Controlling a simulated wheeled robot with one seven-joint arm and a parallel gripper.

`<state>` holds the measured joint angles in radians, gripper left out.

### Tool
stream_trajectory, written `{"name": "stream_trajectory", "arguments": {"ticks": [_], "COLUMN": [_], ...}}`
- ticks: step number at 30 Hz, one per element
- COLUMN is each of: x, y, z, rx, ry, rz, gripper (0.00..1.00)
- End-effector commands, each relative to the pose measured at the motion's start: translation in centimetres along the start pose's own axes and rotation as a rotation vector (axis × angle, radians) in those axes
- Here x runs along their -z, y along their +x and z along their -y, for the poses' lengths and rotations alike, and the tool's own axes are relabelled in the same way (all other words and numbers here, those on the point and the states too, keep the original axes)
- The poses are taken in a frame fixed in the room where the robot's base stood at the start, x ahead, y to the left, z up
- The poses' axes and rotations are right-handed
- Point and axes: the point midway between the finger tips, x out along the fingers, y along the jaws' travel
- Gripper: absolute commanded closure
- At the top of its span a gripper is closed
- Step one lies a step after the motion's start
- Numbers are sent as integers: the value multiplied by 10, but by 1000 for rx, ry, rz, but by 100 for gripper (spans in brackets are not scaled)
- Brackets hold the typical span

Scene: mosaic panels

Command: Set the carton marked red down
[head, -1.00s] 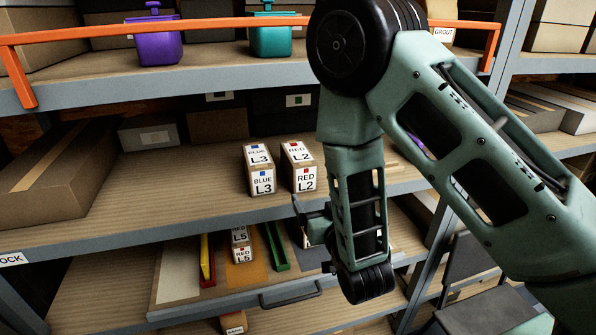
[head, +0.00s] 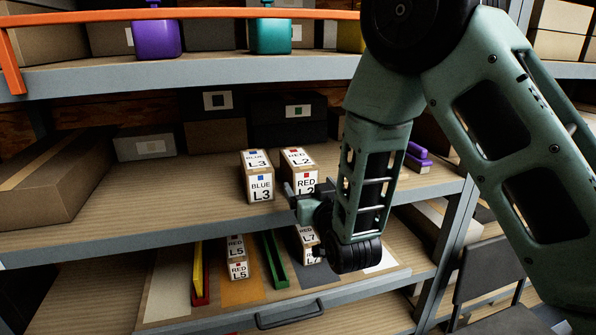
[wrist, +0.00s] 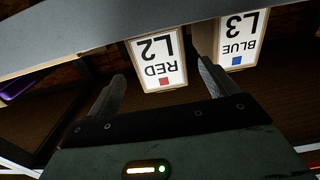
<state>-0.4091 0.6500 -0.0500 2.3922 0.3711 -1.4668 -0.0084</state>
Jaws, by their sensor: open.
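A carton marked RED L2 (head: 299,158) stands upright near the front edge of the middle shelf (head: 150,213), its lower front partly hidden by my gripper (head: 300,200). It also shows upside down in the wrist view (wrist: 158,62). My gripper (wrist: 162,78) is open with nothing held. Its two fingers point at the RED L2 carton, which shows between and beyond the tips. A carton marked BLUE L3 (head: 258,175) stands just left of it, with a narrow gap; it also shows in the wrist view (wrist: 240,40).
Below, a pull-out tray (head: 225,318) with a handle holds an L5 carton (head: 237,258), an L7 carton (head: 306,240) partly behind my arm, and coloured dividers. A long box (head: 50,185) lies at left. Dark boxes stand behind. A purple object (head: 418,157) is at right.

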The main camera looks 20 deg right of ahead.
Motion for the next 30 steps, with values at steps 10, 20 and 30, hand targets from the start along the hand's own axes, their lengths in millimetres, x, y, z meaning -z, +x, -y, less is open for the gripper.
{"name": "stream_trajectory", "arguments": {"ticks": [10, 20, 30], "x": [2, 2, 0], "y": [31, 74, 77], "z": [0, 1, 1], "rx": [0, -1, 0], "ry": [0, 0, 0], "rz": [0, 0, 0], "gripper": [15, 15, 31]}}
